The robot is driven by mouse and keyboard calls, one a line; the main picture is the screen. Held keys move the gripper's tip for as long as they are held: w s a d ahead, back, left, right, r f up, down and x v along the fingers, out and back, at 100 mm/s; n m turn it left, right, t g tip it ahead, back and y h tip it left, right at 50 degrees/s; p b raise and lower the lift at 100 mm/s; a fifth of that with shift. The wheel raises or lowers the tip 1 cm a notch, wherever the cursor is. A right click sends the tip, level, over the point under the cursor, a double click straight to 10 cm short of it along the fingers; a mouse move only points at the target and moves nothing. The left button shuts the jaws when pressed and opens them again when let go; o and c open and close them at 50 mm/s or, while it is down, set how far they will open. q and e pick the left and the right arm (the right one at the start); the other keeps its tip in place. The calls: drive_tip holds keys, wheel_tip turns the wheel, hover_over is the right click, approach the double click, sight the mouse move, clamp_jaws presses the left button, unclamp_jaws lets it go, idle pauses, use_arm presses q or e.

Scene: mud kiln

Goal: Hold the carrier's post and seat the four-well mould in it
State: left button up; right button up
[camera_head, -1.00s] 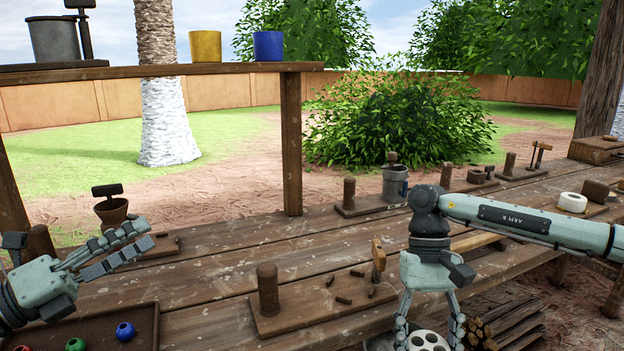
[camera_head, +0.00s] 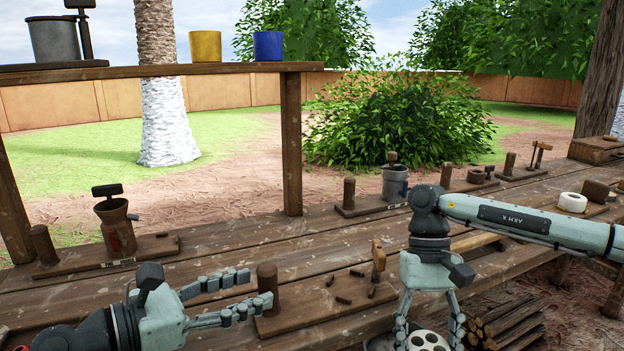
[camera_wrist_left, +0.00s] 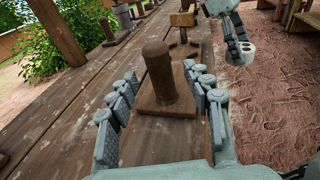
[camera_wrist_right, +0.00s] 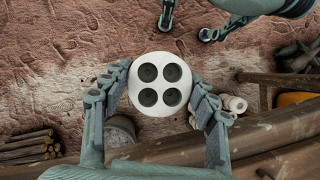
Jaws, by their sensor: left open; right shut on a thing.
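The carrier is a wooden board (camera_head: 312,308) on the bench, with a thick round post (camera_head: 267,285) at its left end and several short dark pegs. My left gripper (camera_head: 257,290) is open at the post. In the left wrist view the post (camera_wrist_left: 160,78) stands upright between the spread fingers, with no clear contact. The four-well mould (camera_wrist_right: 160,84) is a white disc with dark round wells. My right gripper (camera_wrist_right: 160,75) is shut on its rim. In the head view the mould (camera_head: 428,342) hangs low, right of the carrier; its lower part is cut off.
A small wooden mallet-shaped piece (camera_head: 378,258) stands at the carrier's right end. Another board with a brown pot (camera_head: 116,232) is at the back left. A grey can (camera_head: 395,183) stands farther back. Stacked sticks (camera_head: 510,325) lie beside the right gripper.

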sight(259, 287)
use_arm(q)
drive_tip(key=shift+x, duration=1.95)
drive_tip(key=shift+c, duration=0.6)
clamp_jaws()
use_arm(e)
drive_tip(key=s+a+r+m+t+y, duration=0.1)
drive_tip(key=s+a+r+m+y, duration=0.1)
drive_tip(key=a+r+m, duration=0.3)
drive_tip(key=s+a+m+y, duration=0.1)
drive_tip(key=a+m, duration=0.2)
drive_tip(key=a, duration=0.4)
drive_tip(key=w+r+m+t, duration=0.1)
drive_tip(key=w+r+m, duration=0.1)
drive_tip(key=w+m, duration=0.1)
drive_tip(key=w+r+m+t+y, duration=0.1)
drive_tip(key=w+r+m, duration=0.2)
drive_tip(key=w, duration=0.2)
drive_tip(key=w+r+m+t+y, duration=0.1)
drive_tip(key=w+r+m, duration=0.1)
drive_tip(key=w, duration=0.3)
drive_tip(key=shift+d+r+m+t, duration=0.2)
drive_tip(key=shift+m+t, duration=0.1)
drive_tip(key=shift+m, duration=0.4)
drive_tip(key=shift+w+d+r+m, duration=0.2)
drive_tip(key=shift+w+m, duration=0.1)
drive_tip(key=shift+w, duration=0.15)
